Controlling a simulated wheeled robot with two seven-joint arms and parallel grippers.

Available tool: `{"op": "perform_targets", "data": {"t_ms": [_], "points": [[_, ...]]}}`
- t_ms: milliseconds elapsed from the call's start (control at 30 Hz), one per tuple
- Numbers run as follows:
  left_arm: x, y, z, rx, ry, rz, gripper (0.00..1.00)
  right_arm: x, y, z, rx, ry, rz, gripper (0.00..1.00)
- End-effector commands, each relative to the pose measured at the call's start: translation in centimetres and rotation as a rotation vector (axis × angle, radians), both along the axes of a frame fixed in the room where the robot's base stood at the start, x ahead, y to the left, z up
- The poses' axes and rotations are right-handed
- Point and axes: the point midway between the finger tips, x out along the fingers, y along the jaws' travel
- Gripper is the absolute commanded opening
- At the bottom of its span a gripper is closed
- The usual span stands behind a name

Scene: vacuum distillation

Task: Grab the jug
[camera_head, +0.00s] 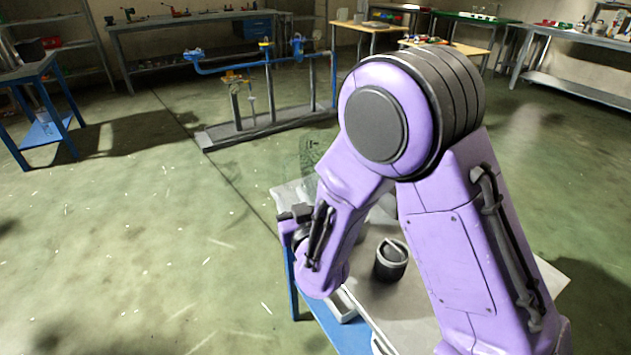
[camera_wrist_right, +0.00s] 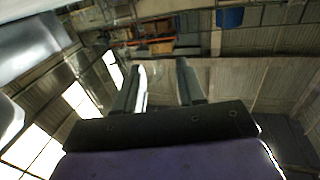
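A clear vessel with dark graduation marks (camera_head: 310,152), possibly the jug, stands at the far left part of the work table, partly behind my right arm. A dark cylindrical container with a light rim (camera_head: 391,262) stands on the table, between the links of my right arm. My right gripper (camera_head: 295,213) is at the table's left edge, nearer than the clear vessel and apart from it. In the right wrist view its two fingers (camera_wrist_right: 160,82) stand apart with nothing clearly held between them. My left gripper is out of view.
The light-topped table with a blue frame (camera_head: 330,325) is largely covered by my right arm. A pale tray-like item (camera_head: 345,305) lies near its left edge. A pipe rig on a grey base (camera_head: 265,130) stands beyond. The green floor to the left is open.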

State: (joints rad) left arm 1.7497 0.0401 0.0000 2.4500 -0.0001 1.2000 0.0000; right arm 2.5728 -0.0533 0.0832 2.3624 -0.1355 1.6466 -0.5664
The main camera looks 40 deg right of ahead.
Motion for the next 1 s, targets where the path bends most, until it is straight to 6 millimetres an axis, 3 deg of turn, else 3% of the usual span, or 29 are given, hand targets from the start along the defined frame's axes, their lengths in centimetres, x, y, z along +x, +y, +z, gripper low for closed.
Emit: {"op": "perform_targets", "data": {"t_ms": [500, 767, 867, 900, 1000], "points": [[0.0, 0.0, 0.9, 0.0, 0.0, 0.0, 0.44, 7.5, -2.9, 0.2, 0.0, 0.001, -0.001, 0.39], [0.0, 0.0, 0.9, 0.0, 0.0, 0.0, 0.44, 7.9, -2.9, 0.2, -0.001, 0.001, 0.0, 0.39], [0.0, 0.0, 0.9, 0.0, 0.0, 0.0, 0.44, 7.9, -2.9, 0.2, -0.001, 0.001, 0.0, 0.06], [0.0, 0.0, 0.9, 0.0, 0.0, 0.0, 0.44, 7.9, -2.9, 0.2, -0.001, 0.001, 0.0, 0.0], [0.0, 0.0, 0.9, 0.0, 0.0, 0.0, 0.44, 7.9, -2.9, 0.2, -0.002, 0.001, 0.0, 0.0]]}}
